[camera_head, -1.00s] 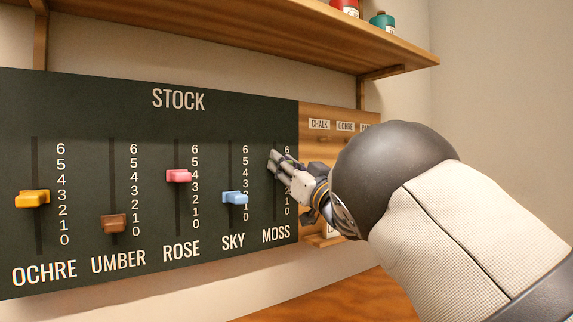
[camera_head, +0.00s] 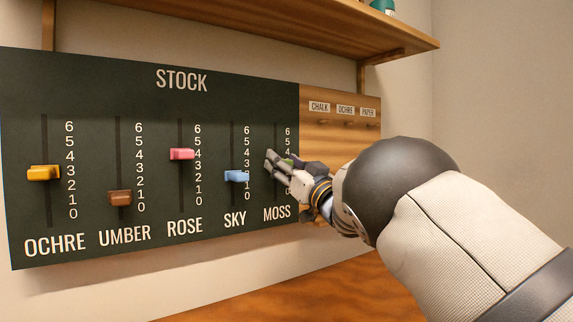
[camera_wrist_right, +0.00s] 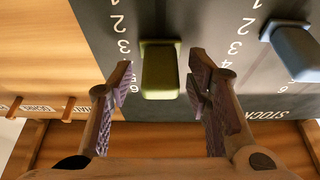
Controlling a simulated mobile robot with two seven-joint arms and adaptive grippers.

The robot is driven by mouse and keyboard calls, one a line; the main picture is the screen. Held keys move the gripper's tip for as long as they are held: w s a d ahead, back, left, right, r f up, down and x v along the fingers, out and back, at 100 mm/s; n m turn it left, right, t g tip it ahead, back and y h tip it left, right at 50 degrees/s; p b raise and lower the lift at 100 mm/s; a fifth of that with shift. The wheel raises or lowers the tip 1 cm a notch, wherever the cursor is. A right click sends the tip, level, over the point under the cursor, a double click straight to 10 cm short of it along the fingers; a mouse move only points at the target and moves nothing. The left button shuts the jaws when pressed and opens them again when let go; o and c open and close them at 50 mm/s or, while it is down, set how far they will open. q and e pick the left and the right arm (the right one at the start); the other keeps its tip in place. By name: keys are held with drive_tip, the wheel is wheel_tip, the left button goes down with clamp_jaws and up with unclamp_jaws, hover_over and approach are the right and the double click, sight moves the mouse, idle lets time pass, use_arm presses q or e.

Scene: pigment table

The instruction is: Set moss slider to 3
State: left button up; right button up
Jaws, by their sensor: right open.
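The green moss slider knob (camera_wrist_right: 160,72) shows in the right wrist view, which sees the board upside down. Its base is close to the 3 mark on the moss scale; I cannot tell the exact level. My right gripper (camera_head: 277,161) is in front of the moss slot in the head view and mostly hides the knob there. In the wrist view its open fingers stand on either side of the knob, with gaps showing. The dark stock board (camera_head: 120,90) carries the slots and scales. My left gripper is out of view.
The blue sky knob (camera_head: 236,176) is close by, just left of my right gripper. Rose (camera_head: 182,154), umber (camera_head: 120,198) and ochre (camera_head: 44,173) knobs are farther left. A wooden panel with labelled pegs (camera_head: 330,135) is to the right, and a shelf (camera_head: 300,30) overhangs above.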

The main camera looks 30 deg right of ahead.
drive_tip(key=v, duration=1.2)
